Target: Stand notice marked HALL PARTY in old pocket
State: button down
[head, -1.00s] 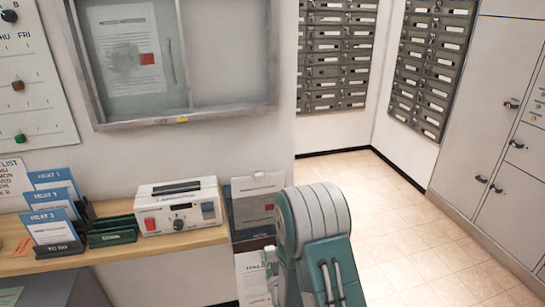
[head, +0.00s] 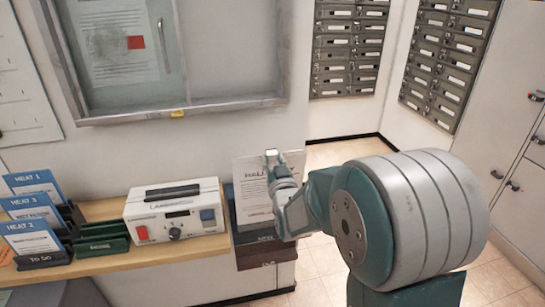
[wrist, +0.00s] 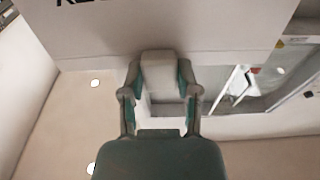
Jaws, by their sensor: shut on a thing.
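A white notice (head: 252,198) with a heading beginning "HALL" stands roughly upright in front of the dark wall rack in the head view. My gripper (head: 275,168) is shut on its right part, near the top. In the wrist view my gripper (wrist: 160,75) meets the pale sheet (wrist: 200,25), where part of large dark letters shows. The rack has an upper pocket (head: 258,238) with a label that seems to read "NEW" and a lower brown pocket (head: 266,256) whose label I cannot read surely. The sheet's lower edge is near the upper pocket; I cannot tell whether it is inside.
A white box with dials (head: 175,212) stands on the wooden shelf (head: 100,262) left of the rack, beside blue-topped cards (head: 30,235). A framed glass noticeboard (head: 180,110) hangs above. Open tiled floor (head: 315,275) lies to the right.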

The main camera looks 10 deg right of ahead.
jog(key=shift+w+a+f, duration=0.1)
jog(key=shift+a+f, duration=0.05)
jog(key=shift+f, duration=0.5)
jog(key=shift+w+a+f, duration=0.1)
jog(key=shift+f, duration=0.5)
notch_tip(320, 180, down, 10)
jog(key=w, duration=0.1)
jog(key=shift+w, duration=0.25)
jog(key=shift+d, duration=0.1)
jog(key=shift+c, duration=1.3)
grip_release()
